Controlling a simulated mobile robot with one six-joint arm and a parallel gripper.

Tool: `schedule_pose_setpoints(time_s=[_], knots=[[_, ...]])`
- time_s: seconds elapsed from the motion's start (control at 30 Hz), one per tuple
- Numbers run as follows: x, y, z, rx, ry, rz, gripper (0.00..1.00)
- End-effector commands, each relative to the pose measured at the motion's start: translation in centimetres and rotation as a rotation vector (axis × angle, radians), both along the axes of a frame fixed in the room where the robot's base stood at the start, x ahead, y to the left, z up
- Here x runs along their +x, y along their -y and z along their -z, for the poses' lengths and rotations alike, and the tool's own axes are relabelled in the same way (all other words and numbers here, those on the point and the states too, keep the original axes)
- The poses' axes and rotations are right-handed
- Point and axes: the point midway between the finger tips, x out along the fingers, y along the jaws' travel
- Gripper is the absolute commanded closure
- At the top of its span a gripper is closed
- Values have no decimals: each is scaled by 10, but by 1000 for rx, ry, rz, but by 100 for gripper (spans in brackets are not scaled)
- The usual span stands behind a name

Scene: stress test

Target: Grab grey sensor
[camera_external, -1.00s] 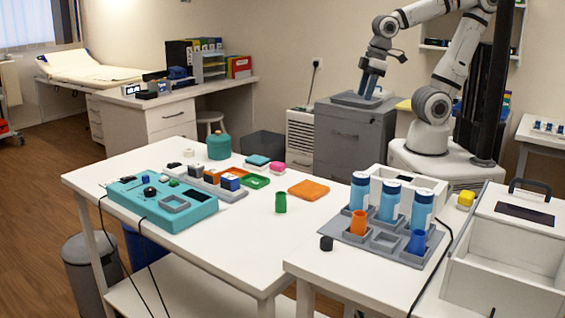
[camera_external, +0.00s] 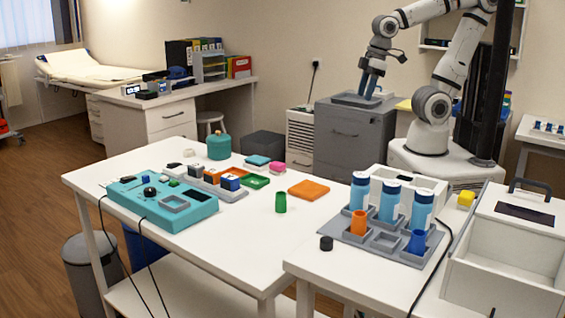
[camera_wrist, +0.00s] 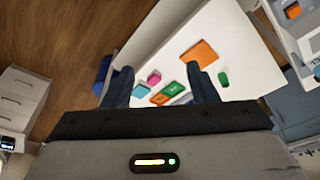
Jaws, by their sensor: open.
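I cannot pick out a grey sensor for certain in either view. Small blocks with dark, blue and orange sides (camera_external: 230,182) sit in a grey rack (camera_external: 237,195) behind the teal device (camera_external: 165,203) on the white table. A small pale piece (camera_external: 189,153) lies near them, too small to identify. My gripper (camera_external: 369,86) hangs in front of my arm, over the grey cabinet in the picture, away from the table blocks. In the wrist view my gripper (camera_wrist: 160,70) has its two fingers apart, with nothing held between them.
An orange square (camera_wrist: 200,53), a pink block (camera_wrist: 154,77) and a green cup (camera_wrist: 223,79) are on the white table. Blue-capped bottles (camera_external: 389,202) stand in a grey holder on the nearer table. A white box (camera_external: 500,250) stands at right.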

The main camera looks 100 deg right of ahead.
Motion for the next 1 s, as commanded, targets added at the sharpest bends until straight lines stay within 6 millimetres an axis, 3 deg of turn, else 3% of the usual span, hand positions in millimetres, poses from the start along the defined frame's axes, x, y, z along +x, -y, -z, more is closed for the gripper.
schedule_pose_setpoints(time_s=[0.27,0.43,0.57,0.73,1.0], knots=[[1,0,0,0,0,1,42],[27,1,-11,-3,-4,33,42],[78,3,-27,-9,-7,96,42],[159,4,-39,-19,-3,203,42],[285,0,-26,-33,15,370,42]])
